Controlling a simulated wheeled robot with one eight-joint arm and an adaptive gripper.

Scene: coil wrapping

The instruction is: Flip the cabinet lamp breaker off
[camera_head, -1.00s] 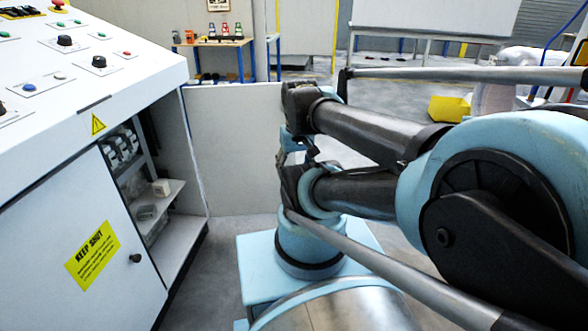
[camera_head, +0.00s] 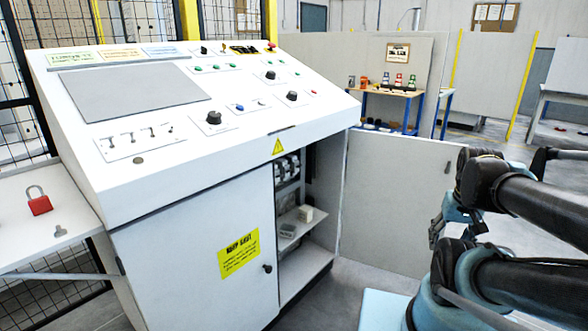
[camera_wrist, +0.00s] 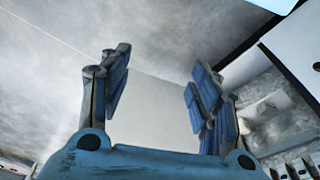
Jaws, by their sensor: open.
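The white control cabinet (camera_head: 190,265) has its right door (camera_head: 390,200) swung wide open and its left door closed. Inside the opening, a row of pale breakers (camera_head: 287,168) sits above the shelves; their lever positions and labels are too small to read. What look like the breakers also show at the lower right edge of the wrist view (camera_wrist: 296,170). My gripper (camera_head: 440,228) is to the right of the opening, in front of the open door and apart from the breakers. In the wrist view its two blue fingers (camera_wrist: 160,62) are spread with nothing between them.
Shelves (camera_head: 290,225) inside the cabinet hold small boxes. A yellow warning label (camera_head: 240,254) is on the closed door. A side table (camera_head: 45,232) with a red padlock (camera_head: 39,202) stands at left. Floor shows between cabinet and arm.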

